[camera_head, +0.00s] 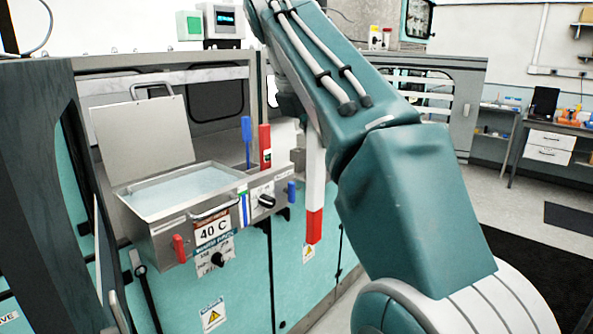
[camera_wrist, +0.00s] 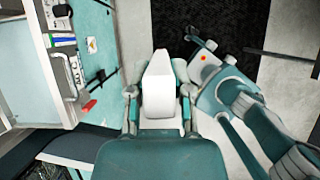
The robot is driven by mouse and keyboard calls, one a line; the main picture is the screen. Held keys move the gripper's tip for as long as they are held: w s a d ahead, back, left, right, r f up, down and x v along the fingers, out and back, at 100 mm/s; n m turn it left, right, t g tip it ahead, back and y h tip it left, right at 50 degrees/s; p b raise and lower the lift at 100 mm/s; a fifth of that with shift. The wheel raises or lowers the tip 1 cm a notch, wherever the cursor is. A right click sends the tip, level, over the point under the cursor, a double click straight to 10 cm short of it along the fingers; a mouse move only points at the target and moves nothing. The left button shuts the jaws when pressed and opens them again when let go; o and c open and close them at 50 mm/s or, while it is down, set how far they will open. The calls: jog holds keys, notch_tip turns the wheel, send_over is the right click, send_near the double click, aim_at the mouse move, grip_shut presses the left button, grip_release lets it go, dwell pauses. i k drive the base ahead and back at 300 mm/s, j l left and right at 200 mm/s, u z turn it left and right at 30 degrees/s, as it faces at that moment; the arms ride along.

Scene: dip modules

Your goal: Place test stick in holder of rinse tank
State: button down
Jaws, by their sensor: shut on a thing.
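The test stick, long and white with a red lower end (camera_head: 314,190), hangs upright beside my arm, to the right of the tank's front panel. In the wrist view its white end (camera_wrist: 158,88) sits between the fingers of my gripper (camera_wrist: 160,92), which is shut on it. In the head view my arm hides the gripper. The rinse tank (camera_head: 165,238) is an open steel basin of pale liquid with a "40 C" label. A blue stick (camera_head: 247,138) and a red piece (camera_head: 265,147) stand upright at its right rear edge; the holder itself is hard to make out.
The tank's lid (camera_head: 142,140) stands raised at the back. A red handle (camera_head: 179,248), a black knob (camera_head: 266,201) and a blue handle (camera_head: 291,192) stick out from the front. A dark upright (camera_head: 45,180) is close at the left. Open floor (camera_head: 520,205) lies to the right.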

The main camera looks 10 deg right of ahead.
aim_at(298, 169)
jog(key=i+l, duration=0.15)
jog(key=i, duration=0.5)
jog(key=i+l, duration=0.2)
jog(key=i, duration=0.4)
jog(key=i+l, duration=0.15)
jog(key=i, duration=0.5)
